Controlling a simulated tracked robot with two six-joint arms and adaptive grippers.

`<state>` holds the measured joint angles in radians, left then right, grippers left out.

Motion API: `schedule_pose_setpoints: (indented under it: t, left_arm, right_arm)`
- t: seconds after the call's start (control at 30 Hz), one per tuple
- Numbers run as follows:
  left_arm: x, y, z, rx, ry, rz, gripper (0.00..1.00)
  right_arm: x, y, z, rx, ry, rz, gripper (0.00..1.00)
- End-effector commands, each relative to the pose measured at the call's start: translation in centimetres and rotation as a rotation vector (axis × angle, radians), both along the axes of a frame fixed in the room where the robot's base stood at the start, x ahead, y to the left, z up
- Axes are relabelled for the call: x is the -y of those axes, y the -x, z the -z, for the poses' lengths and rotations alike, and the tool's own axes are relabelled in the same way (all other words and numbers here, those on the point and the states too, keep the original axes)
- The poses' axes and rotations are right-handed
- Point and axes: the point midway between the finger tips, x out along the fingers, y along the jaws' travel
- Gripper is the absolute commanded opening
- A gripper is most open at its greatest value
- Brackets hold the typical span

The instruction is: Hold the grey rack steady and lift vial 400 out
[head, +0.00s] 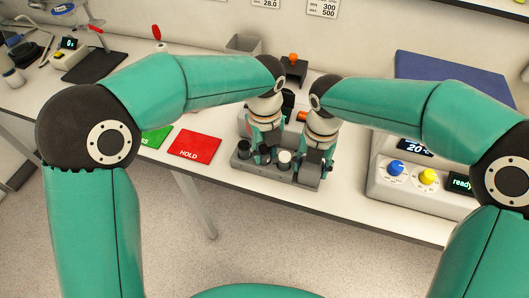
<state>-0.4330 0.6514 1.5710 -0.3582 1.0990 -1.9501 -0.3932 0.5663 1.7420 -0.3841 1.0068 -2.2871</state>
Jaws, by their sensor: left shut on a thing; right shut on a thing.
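The grey rack (272,175) stands near the front edge of the table. A white-capped vial (284,157) stands upright in it between my two grippers, and a dark-topped vial (243,147) stands at its left end. No vial number is readable. My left gripper (262,152) points down over the left part of the rack, shut on what appears to be a vial; its fingers hide most of it. My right gripper (312,165) is at the right end of the rack and appears shut on the rack, its grip partly hidden.
A red HOLD mat (195,146) and a green mat (157,137) lie left of the rack. A device with blue and yellow knobs (410,185) stands to the right, below a blue panel (450,80). An orange-topped item (293,60) stands behind.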

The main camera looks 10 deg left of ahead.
Motion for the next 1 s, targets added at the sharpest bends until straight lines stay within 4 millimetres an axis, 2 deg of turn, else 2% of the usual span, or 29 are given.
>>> schedule_pose_setpoints:
  t: [0.4, 0.5, 0.63, 0.87, 0.9, 1.0]
  left_arm:
    - [0.1, -0.1, -7.2, 0.004, 0.003, 0.001, 0.0]
    - [0.0, -0.1, -8.5, 0.004, 0.002, 0.0, 0.0]
    - [0.0, 0.0, -9.4, 0.002, 0.001, -0.001, 0.0]
    - [0.0, 0.0, -9.5, 0.001, 0.002, 0.0, 0.0]
    - [0.0, 0.0, -9.5, 0.001, 0.002, 0.0, 0.0]
    - [0.0, 0.0, -9.5, 0.001, 0.001, 0.0, 0.0]
  right_arm:
    - [0.0, 0.0, 0.0, 0.0, 0.0, 0.0, 0.07]
    - [0.0, 0.0, 0.0, 0.0, 0.0, 0.0, 0.07]
    - [0.0, 0.0, 0.0, 0.001, 0.0, 0.0, 0.07]
    - [0.0, 0.0, 0.0, 0.001, 0.0, 0.0, 0.07]
    - [0.0, 0.0, 0.0, 0.001, 0.0, 0.0, 0.57]
    - [0.0, 0.0, 0.0, 0.001, 0.0, 0.0, 0.74]
